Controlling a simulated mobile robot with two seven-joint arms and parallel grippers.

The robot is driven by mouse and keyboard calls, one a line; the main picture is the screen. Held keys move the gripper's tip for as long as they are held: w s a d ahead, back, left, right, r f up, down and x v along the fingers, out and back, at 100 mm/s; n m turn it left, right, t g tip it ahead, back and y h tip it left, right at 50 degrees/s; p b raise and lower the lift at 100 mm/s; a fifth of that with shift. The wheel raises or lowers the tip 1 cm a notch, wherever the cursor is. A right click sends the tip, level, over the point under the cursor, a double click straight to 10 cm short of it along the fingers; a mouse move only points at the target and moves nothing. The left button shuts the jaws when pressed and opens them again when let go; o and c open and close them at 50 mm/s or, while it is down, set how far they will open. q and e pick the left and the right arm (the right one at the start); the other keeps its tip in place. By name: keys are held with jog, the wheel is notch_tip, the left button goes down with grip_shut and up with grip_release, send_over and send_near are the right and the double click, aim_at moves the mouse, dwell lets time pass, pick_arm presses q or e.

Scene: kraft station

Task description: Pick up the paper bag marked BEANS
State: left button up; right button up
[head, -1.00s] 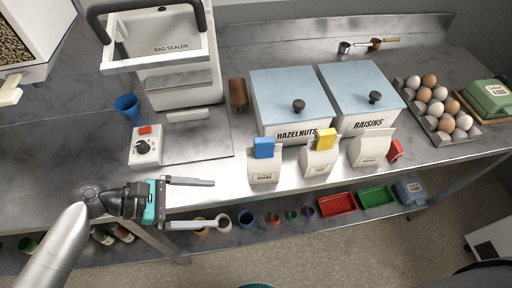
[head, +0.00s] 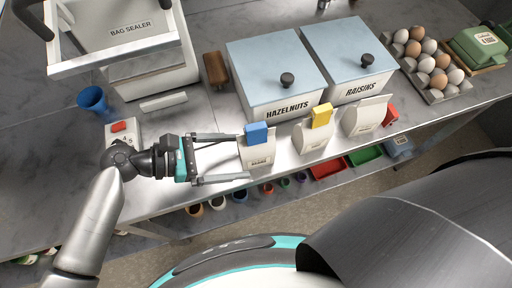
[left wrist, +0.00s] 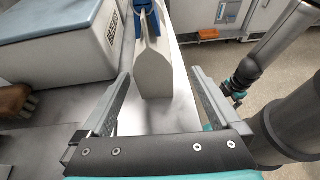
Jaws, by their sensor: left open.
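A small white paper bag with a blue clip (head: 257,150) stands upright at the front of the counter, leftmost of three bags. Its label is too small to read surely, but it may say BEANS. My left gripper (head: 243,157) is open and level, with its fingertips at this bag's left side. In the left wrist view the bag (left wrist: 153,75) stands edge-on ahead between the two open fingers, with gaps on both sides. The bag with a yellow clip (head: 314,138) and the third bag (head: 364,118) stand to the right.
The hazelnuts bin (head: 275,75) and raisins bin (head: 345,60) stand close behind the bags. An egg tray (head: 447,92) is at right. Small containers stand on a shelf below.

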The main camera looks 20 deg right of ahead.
aim_at(255, 151)
pick_arm(q)
jog(key=x, duration=0.4)
jog(key=w+x, duration=0.1)
jog(key=shift+s+d+f+b, duration=0.1)
jog(key=shift+d+b, duration=0.3)
grip_shut()
dwell(0.5)
